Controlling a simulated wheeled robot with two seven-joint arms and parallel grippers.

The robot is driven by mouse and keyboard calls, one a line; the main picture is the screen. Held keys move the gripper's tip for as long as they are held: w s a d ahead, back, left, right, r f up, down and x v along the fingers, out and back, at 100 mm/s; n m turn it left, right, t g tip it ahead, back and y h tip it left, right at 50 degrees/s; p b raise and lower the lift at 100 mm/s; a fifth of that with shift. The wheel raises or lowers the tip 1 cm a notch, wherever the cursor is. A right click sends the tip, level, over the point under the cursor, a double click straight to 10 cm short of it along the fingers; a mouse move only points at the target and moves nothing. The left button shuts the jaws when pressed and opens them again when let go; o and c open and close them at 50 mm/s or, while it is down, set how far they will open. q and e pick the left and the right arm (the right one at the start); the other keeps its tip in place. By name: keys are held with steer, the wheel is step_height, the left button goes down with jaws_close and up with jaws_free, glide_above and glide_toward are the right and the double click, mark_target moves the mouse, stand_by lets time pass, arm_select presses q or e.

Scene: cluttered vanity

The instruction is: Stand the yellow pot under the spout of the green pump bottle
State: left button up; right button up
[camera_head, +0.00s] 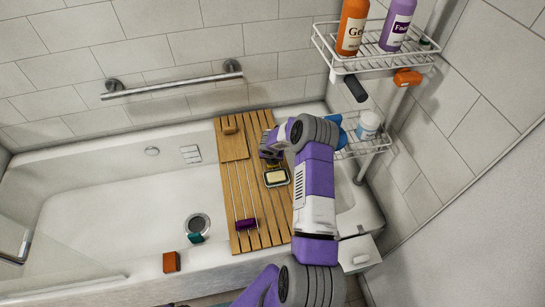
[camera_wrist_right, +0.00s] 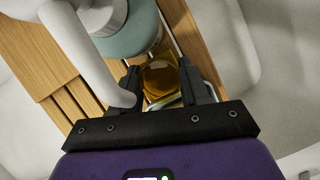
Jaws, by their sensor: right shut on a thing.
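My right gripper (camera_wrist_right: 161,78) is shut on the yellow pot (camera_wrist_right: 160,82), an amber-yellow round thing between its fingers in the right wrist view. The green pump bottle (camera_wrist_right: 132,40) stands just beyond, with a white pump head. Its white spout (camera_wrist_right: 95,70) curves down towards the left finger, and its tip is left of the pot, not over its middle in this view. I cannot tell the height gap between them. In the head view my right gripper (camera_head: 268,155) is over the wooden bath tray (camera_head: 242,242); my arm hides the green bottle. My left gripper is not in view.
A soap dish (camera_head: 276,178) with a pale bar lies close to my right gripper on the tray. A wire shelf (camera_head: 365,147) with a jar (camera_head: 368,124) stands at the right.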

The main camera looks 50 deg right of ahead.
steer(key=shift+f, duration=0.55)
steer(key=shift+f+b, duration=0.35)
steer(key=shift+b, duration=0.25)
steer(key=o, duration=1.1)
steer(key=p+v, duration=0.2)
steer(key=v, duration=0.4)
steer(key=shift+r, duration=0.15)
steer(key=shift+s+a+r, duration=0.2)
steer(key=shift+a+r, duration=0.1)
steer(key=shift+r, duration=0.3)
